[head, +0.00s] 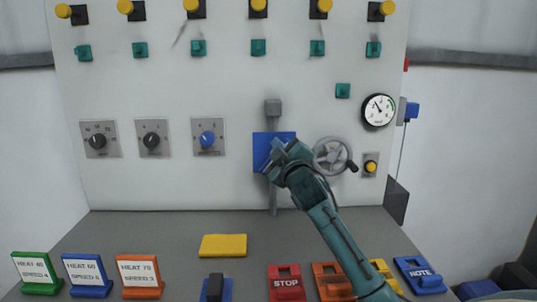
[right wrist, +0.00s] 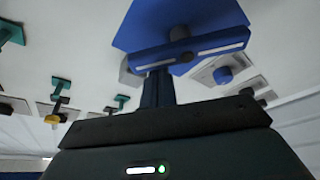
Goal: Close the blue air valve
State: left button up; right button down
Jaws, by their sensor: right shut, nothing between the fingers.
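The blue air valve has a blue square plate (head: 262,141) on the panel, with a grey pipe above and below it. In the right wrist view the plate (right wrist: 150,22) is close, and a blue bar handle (right wrist: 215,47) with white strips crosses in front of it on a dark hub. My right gripper (head: 276,153) is in front of the plate and hides part of it and the handle in the head view. Its fingers (right wrist: 157,75) are shut and empty, tips by one end of the handle; I cannot tell if they touch. My left gripper is not in view.
A grey handwheel (head: 331,156) is just right of my right gripper, with a yellow button (head: 370,166) beyond. A blue-knobbed dial (head: 208,137) is to the left. A yellow block (head: 223,246) and several signs, including STOP (head: 286,283), stand on the grey shelf (head: 150,232).

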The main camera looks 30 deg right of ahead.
pick_arm(q)
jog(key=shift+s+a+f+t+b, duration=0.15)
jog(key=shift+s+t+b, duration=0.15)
jog(key=shift+b, duration=0.95)
pick_arm(e)
jog(key=shift+s+d+f+m+g+h, duration=0.3)
jog(key=shift+m+h, duration=0.65)
jog(key=shift+m, duration=1.3)
jog(key=shift+s+d+f+m+g+h, duration=0.15)
jog(key=shift+d+f+m+h, duration=0.5)
jog(key=shift+m, duration=1.65)
jog(key=shift+s+d+f+m+g+h, duration=0.1)
jog(key=shift+s+d+m+g+h, duration=0.1)
jog(key=shift+m+h, duration=1.55)
jog(key=shift+m+y, duration=0.45)
jog(key=shift+m, duration=0.35)
jog(key=shift+r, duration=0.1)
